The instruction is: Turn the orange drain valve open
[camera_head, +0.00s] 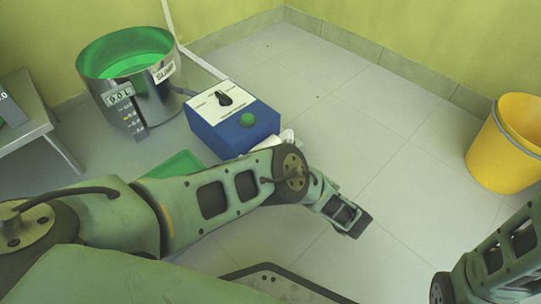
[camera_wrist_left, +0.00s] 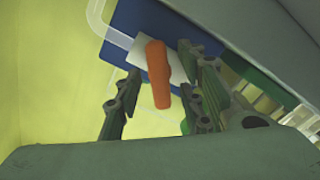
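The orange drain valve handle (camera_wrist_left: 158,75) shows in the left wrist view as an upright bar in front of a white plate on a blue panel. My left gripper (camera_wrist_left: 160,97) is open, with one finger to the left of the handle and the other to its right. Gaps show on both sides, and whether a finger touches it I cannot tell. In the head view my left arm reaches across the middle; the orange handle is not visible there. My right arm shows at the lower right; its gripper cannot be made out.
A steel vessel marked SUMP (camera_head: 150,97) with a green inside stands at the upper left. A blue control box (camera_head: 218,132) with a black knob and green button is beside it. A yellow bucket (camera_head: 500,155) stands at the right. The tiled floor between is clear.

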